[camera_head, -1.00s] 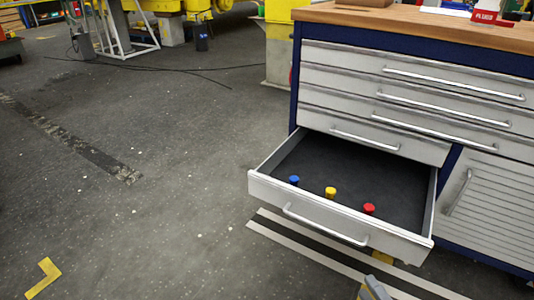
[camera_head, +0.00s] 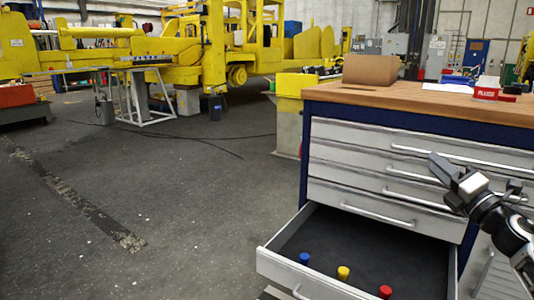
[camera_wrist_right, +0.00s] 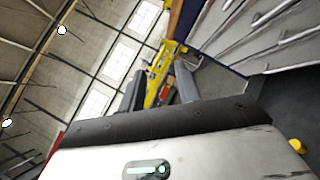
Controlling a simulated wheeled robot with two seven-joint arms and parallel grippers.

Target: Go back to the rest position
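My right gripper (camera_head: 446,173) is raised in front of the blue and grey tool cabinet (camera_head: 384,118), at the right of the head view. It holds nothing; in the right wrist view its two fingers (camera_wrist_right: 160,88) stand apart with an empty gap. My left gripper is not in view. The lowest drawer (camera_head: 278,262) shown is pulled open. In it are a blue cap (camera_head: 304,258), a yellow cap (camera_head: 343,272) and a red cap (camera_head: 385,291), spaced in a row near its front.
The wooden worktop (camera_head: 425,101) carries a cardboard box (camera_head: 371,70) and a red item (camera_head: 486,94). The open drawer juts out over the floor. Large yellow machinery (camera_head: 200,50) stands far back. The floor at the left is clear.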

